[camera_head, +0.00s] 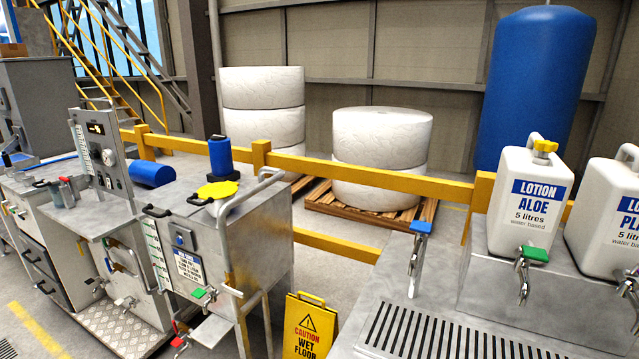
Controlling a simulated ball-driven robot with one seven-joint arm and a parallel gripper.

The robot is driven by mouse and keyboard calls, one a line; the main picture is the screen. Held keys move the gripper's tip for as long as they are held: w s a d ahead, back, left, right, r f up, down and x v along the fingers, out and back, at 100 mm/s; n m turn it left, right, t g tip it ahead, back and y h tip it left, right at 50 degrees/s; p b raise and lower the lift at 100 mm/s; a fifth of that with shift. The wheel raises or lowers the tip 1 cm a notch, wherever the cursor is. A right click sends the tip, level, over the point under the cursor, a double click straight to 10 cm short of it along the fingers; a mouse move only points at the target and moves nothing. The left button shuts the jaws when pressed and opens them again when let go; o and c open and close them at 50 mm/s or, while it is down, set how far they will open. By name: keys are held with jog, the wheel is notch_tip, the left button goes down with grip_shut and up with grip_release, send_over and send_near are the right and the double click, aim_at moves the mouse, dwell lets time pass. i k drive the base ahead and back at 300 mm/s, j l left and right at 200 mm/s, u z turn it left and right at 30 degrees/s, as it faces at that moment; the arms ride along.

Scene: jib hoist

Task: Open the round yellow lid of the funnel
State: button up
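The round yellow lid (218,190) lies flat on top of the grey metal machine at centre left. It looks shut, with a small tab at its left side. The funnel itself is hidden, beneath the lid or inside the machine (262,235). A black handle (199,199) sits on the machine's top edge just left of the lid. My gripper is not in view.
A yellow rail (350,172) runs behind. A wet floor sign (308,328) stands in front. White lotion jugs (530,205) are on the right counter.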

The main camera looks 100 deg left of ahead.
aim_at(210, 193)
jog(key=u, duration=3.3)
